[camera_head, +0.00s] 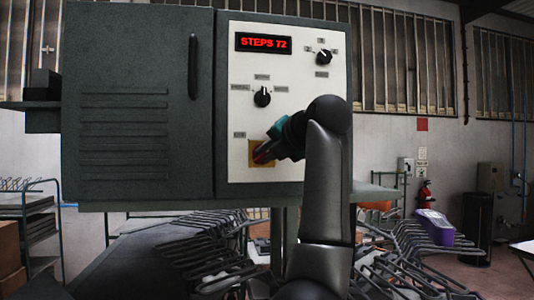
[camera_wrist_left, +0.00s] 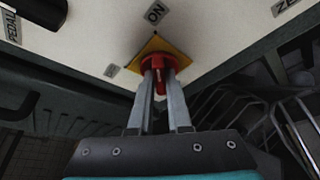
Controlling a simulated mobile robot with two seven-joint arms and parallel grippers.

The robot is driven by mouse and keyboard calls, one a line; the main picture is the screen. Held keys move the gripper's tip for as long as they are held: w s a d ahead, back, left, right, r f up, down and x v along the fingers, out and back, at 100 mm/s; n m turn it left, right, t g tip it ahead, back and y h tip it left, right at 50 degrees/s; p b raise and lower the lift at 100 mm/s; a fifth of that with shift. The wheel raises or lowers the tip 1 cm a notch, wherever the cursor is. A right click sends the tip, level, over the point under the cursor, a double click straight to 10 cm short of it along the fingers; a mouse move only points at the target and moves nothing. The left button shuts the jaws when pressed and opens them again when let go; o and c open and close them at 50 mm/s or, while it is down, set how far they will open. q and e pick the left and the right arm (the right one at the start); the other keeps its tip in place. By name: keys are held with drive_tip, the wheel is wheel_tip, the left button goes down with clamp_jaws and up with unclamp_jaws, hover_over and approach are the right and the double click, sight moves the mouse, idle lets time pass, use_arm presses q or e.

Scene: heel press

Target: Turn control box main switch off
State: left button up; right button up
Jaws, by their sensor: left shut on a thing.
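The control box (camera_head: 284,190) is a dark green cabinet with a pale front panel. Its main switch is a red knob (camera_head: 260,156) on a yellow plate (camera_head: 256,146) low on that panel. In the left wrist view the red knob (camera_wrist_left: 164,62) sits on its yellow plate (camera_wrist_left: 180,52), with an ON label (camera_wrist_left: 155,13) beyond it. My left gripper (camera_head: 271,151) is at the knob, with its two fingers (camera_wrist_left: 160,78) shut on the knob from either side. The fingers hide part of the knob, so its exact angle is hard to tell. My right gripper is not in view.
Above the switch are two black selector knobs (camera_head: 262,97) (camera_head: 323,57) and a red display (camera_head: 263,43) reading STEPS 72. A closed cabinet door (camera_head: 140,130) is at left. Metal racks (camera_head: 200,250) stand below. A purple box (camera_head: 436,226) is at right.

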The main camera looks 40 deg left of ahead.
use_arm(q)
clamp_jaws()
drive_tip(key=shift+n, duration=0.3)
drive_tip(key=shift+n+t+h, duration=0.5)
drive_tip(key=shift+n+h, duration=0.4)
drive_tip(key=shift+n, duration=0.3)
drive_tip(key=n+t+h+b, duration=0.1)
drive_tip(key=n+b, duration=0.1)
drive_tip(key=n, duration=0.1)
drive_tip(key=shift+s+a+t, duration=0.1)
drive_tip(key=shift+s+t, duration=0.05)
drive_tip(key=shift+t, duration=0.15)
drive_tip(key=n+t+h+b, duration=0.1)
drive_tip(key=n+t+b, duration=0.1)
drive_tip(key=n, duration=0.1)
drive_tip(key=shift+s+a+h+b, duration=0.1)
drive_tip(key=shift+h+b, duration=0.2)
drive_tip(key=shift+h, duration=0.1)
drive_tip(key=shift+n+t+h+b, duration=0.4)
drive_tip(key=shift+n+t+b, duration=0.6)
drive_tip(key=shift+n+b, duration=0.65)
